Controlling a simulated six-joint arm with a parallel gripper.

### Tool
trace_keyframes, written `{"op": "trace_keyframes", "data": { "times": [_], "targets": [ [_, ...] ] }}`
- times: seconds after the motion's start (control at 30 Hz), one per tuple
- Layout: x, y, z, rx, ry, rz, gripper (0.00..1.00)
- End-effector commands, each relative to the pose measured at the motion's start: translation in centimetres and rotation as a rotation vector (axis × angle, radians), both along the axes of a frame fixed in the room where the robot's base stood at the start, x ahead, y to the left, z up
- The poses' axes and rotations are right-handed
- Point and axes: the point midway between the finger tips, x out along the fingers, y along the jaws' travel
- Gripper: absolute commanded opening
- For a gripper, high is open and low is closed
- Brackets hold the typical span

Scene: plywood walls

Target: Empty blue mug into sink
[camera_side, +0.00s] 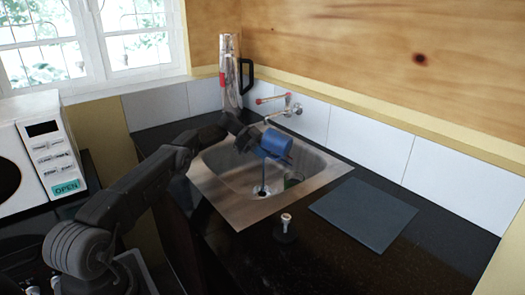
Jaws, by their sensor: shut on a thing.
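The blue mug (275,143) is held in the air over the sink, tilted onto its side. My gripper (250,136) is at the mug's left side and shut on it; the fingers are small and dark, so the exact grip is hard to see. The mug's opening and inside cannot be made out clearly. The metal sink (213,186) is set into the dark counter, with its basin below the mug.
A tall metal flask (231,75) stands at the back corner. A dark grey board (364,212) lies right of the sink. A small metal-topped item (286,222) stands in front. A microwave (44,150) is at left.

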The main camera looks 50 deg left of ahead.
Motion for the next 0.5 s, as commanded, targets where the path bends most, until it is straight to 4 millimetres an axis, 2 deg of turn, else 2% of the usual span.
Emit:
{"op": "trace_keyframes", "data": {
  "times": [0.5],
  "targets": [
    [-0.19,-0.31,0.17,-0.047,-0.026,-0.001,0.0]
  ]
}}
